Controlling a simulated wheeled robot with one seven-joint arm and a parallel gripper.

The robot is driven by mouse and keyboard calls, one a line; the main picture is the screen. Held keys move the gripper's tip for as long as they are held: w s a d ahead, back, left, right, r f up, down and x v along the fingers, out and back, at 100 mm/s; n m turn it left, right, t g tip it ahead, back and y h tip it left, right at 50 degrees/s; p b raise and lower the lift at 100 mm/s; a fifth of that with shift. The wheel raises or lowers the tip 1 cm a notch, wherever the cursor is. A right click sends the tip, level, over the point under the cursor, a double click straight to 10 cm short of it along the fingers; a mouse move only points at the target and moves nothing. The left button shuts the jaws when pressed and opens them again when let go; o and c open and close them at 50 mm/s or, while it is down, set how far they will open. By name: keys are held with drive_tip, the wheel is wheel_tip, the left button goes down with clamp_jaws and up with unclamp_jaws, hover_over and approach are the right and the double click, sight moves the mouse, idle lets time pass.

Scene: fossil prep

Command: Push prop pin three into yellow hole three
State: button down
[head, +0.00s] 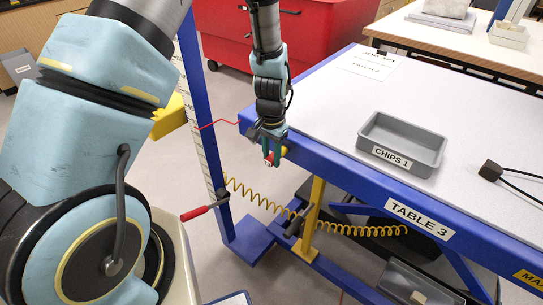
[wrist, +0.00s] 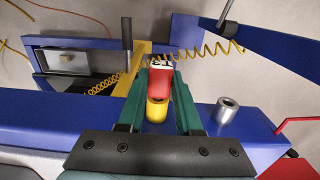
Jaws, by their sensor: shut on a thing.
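My gripper (wrist: 160,77) is shut on a red prop pin (wrist: 159,82), between its two green fingers. The pin's end carries a white face with dark marking, too small to read surely. A yellow round collar (wrist: 156,109) sits right by the pin's red body, between the fingers, at the blue beam. I cannot tell whether the pin is inside it, touching it or just in front of it. In the head view, my gripper (head: 272,150) points down at the table's near left corner, with the red pin (head: 268,159) at its tips and a bit of yellow (head: 284,151) beside it.
A bare metal socket (wrist: 228,110) stands on the blue beam (wrist: 85,118) to the right. The white tabletop (head: 330,105) bears a grey CHIPS 1 tray (head: 403,143) and a black block (head: 490,171). A yellow coiled hose (head: 350,231) hangs below. A red-handled lever (head: 205,208) juts out nearby.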

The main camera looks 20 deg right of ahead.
drive_tip(key=shift+d, duration=0.1)
drive_tip(key=c, duration=0.5)
unclamp_jaws()
drive_tip(key=s+a, duration=0.3)
drive_tip(key=a, duration=0.3)
drive_tip(key=shift+s+a, duration=0.15)
drive_tip(key=shift+s, duration=0.1)
drive_tip(key=w+a+r+n+t, duration=0.1)
drive_tip(key=w+a+r+n, duration=0.1)
drive_tip(key=a+r+n, duration=0.9)
drive_tip(key=a+r, duration=0.8)
drive_tip(key=a, duration=0.4)
drive_tip(key=shift+w+r+t, duration=0.3)
